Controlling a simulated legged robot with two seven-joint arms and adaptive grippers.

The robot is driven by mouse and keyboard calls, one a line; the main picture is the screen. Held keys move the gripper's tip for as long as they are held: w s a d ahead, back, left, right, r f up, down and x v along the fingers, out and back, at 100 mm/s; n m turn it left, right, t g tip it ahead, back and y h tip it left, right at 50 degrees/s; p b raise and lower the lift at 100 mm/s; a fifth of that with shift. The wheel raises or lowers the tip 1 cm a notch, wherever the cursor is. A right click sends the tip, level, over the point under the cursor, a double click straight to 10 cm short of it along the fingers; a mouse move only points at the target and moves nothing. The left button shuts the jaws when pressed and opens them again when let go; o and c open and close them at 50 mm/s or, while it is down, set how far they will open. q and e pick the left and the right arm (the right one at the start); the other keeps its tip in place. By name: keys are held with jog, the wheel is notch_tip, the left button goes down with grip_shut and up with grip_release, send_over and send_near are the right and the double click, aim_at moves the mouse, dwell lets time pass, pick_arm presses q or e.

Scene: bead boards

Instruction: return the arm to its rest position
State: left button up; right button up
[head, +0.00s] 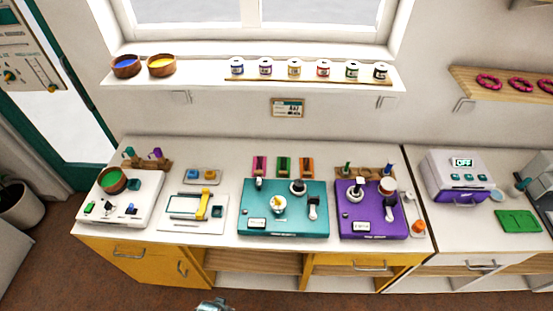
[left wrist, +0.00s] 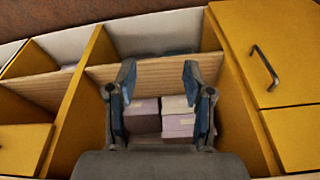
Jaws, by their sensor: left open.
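My left gripper (left wrist: 157,85) is open and empty in the left wrist view, with its two fingers well apart. Behind and between the fingers are pale boxes (left wrist: 178,118) in an open cabinet compartment; I see no contact with them. In the head view only a small grey tip of an arm or gripper (head: 212,305) shows at the bottom edge, below the counter front. My right gripper is in neither view.
The white counter (head: 225,240) carries a teal board (head: 255,228), a purple board (head: 372,226) and a white board (head: 150,190). Yellow drawers (head: 130,250) and open shelves lie below its front edge. A window shelf holds bowls and small jars. The floor in front is clear.

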pick_arm(q)
jog(key=s+f+g, duration=0.1)
jog(key=s+f, duration=0.2)
jog(key=f, duration=0.5)
jog(key=s+f, duration=0.4)
jog(key=f, duration=0.4)
jog(key=s+a+f, duration=0.3)
jog(key=s+f, duration=0.6)
jog(key=s, duration=0.4)
jog(key=shift+s+a+g, duration=0.2)
jog(key=shift+s+g, duration=0.05)
jog(key=shift+g, duration=0.15)
